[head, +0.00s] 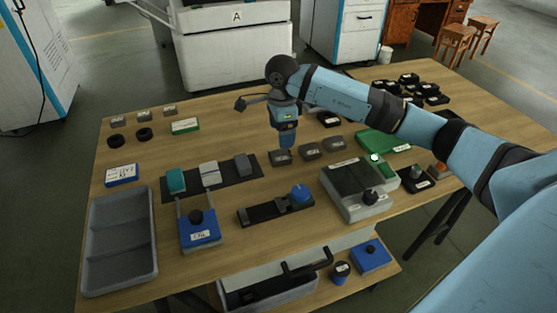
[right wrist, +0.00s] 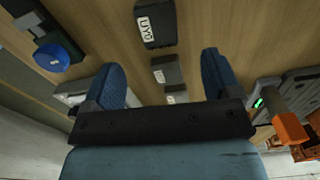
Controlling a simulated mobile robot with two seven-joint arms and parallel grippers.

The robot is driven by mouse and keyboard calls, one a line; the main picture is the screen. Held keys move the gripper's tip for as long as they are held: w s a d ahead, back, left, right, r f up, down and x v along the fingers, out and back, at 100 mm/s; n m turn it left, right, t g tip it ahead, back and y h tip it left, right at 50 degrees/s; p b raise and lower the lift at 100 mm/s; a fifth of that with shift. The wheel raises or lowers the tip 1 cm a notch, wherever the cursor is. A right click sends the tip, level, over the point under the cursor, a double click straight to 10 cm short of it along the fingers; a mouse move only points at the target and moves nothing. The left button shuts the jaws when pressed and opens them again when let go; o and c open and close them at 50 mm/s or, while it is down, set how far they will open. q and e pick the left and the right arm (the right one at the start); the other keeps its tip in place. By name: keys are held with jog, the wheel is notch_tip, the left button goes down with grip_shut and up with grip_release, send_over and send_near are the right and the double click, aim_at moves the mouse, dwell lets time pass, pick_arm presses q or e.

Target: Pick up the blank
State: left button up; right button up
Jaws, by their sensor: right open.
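I cannot tell which is meant. My right gripper (head: 286,153) points down over the left end of this row, close to the left block. In the right wrist view the gripper (right wrist: 162,72) is open, with nothing held between its blue fingers. My left gripper is not in view.
A black fixture with a blue knob (head: 300,193) lies in front of the row. A dark mat (head: 222,189) with blocks and an empty grey bin (head: 121,247) are left.

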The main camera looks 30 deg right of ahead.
aim_at(280, 155)
jog(key=f, duration=0.2)
jog(key=f+b, duration=0.1)
jog(key=f, duration=0.5)
jog(key=shift+a, duration=0.25)
jog(key=shift+r, duration=0.15)
jog(key=c, duration=1.3)
jog(key=shift+r, duration=0.1)
